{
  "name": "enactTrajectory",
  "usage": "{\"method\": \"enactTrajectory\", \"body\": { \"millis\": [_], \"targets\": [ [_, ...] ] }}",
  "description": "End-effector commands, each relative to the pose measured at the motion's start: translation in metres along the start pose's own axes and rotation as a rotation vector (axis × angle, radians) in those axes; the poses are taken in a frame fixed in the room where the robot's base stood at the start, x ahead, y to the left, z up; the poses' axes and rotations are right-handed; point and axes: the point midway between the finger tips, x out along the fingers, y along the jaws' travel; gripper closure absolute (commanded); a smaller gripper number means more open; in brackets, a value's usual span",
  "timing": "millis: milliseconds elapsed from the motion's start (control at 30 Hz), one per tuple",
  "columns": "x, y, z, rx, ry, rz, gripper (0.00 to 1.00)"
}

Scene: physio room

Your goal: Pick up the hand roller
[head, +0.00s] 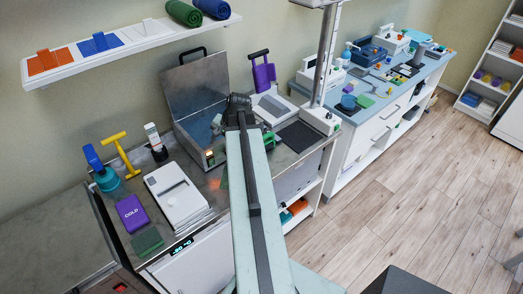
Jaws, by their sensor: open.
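My arm reaches up the middle of the head view, and my gripper (238,104) is a small dark shape at its far end. It is in front of the open metal box (190,88); the gap between its fingers is hard to make out, and I see nothing held in it. I cannot tell for certain which thing is the hand roller. A yellow T-shaped tool (122,152) stands tilted on the left of the metal counter, well left of my gripper. A white and black upright device (154,139) stands just right of it.
A teal bottle with a blue top (105,172), a purple COLD pack (132,214), a green block (147,242) and a white tray-like unit (177,195) crowd the counter's left. A metal pole (325,55) stands at right. A wall shelf (130,44) hangs above.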

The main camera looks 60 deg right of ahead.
Motion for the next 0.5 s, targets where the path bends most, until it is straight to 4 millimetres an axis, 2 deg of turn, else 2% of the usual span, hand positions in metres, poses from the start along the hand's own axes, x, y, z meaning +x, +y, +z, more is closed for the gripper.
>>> {"method": "enactTrajectory", "body": {
  "millis": [33,100,233,300,367,500],
  "targets": [
    [-0.006,0.028,-0.027,0.093,0.034,-0.021,0.55],
    [-0.018,0.061,-0.059,0.217,0.079,-0.056,0.55],
    [-0.041,0.118,-0.102,0.406,0.151,-0.111,0.55],
    [-0.050,0.136,-0.115,0.467,0.175,-0.131,0.55],
    [-0.055,0.145,-0.120,0.496,0.187,-0.140,0.55],
    [-0.056,0.148,-0.123,0.511,0.192,-0.146,0.55]
  ]
}}
